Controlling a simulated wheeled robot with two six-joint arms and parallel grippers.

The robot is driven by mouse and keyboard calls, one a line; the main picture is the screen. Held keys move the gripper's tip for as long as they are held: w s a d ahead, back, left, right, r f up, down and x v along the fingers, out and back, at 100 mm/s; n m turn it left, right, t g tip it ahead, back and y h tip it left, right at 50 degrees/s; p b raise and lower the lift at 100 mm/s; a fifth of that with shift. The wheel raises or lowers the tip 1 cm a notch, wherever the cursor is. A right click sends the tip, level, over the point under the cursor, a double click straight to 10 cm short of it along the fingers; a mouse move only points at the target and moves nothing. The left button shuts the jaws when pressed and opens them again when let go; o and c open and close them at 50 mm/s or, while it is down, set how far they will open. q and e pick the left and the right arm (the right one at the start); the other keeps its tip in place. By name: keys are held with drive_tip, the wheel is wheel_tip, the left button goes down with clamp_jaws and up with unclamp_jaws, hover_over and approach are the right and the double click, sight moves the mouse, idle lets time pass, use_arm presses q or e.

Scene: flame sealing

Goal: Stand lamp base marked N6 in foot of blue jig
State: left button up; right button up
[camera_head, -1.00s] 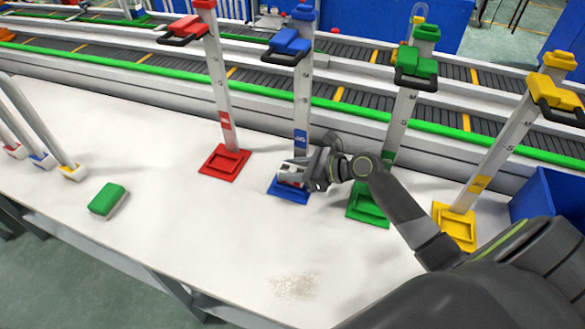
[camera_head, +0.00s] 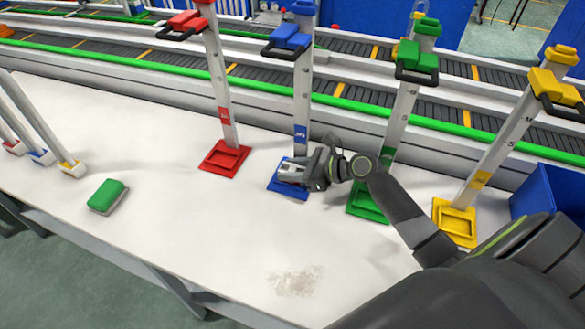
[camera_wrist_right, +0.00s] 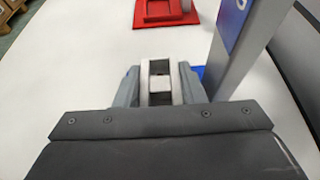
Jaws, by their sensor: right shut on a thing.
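The blue jig is an upright pale post (camera_head: 302,100) with a blue clamp (camera_head: 289,38) at its top and a blue foot (camera_head: 283,187) on the white table. My right gripper (camera_head: 292,172) is low at this foot, reaching in from the right and covering part of it. It is shut on a small white lamp base (camera_wrist_right: 160,82), which shows between the fingers in the right wrist view. No N6 mark is legible. The gripper hides whether the base rests in the foot or hangs just above it. My left gripper is out of view.
A red jig (camera_head: 222,160) stands left of the blue one; green (camera_head: 366,203) and yellow (camera_head: 455,222) jigs stand right. A green-topped block (camera_head: 107,195) and several pale posts are at the left. The front middle of the table (camera_head: 220,225) is clear.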

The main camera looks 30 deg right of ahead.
drive_tip(key=o, duration=1.1)
drive_tip(key=shift+a, duration=0.1)
drive_tip(key=shift+o, duration=0.2)
drive_tip(key=v, duration=0.6)
drive_tip(key=shift+s+d, duration=0.2)
drive_tip(key=shift+d, duration=0.05)
drive_tip(key=shift+s+d+r, duration=0.25)
drive_tip(key=shift+s+r, duration=0.05)
drive_tip(key=shift+s, duration=0.1)
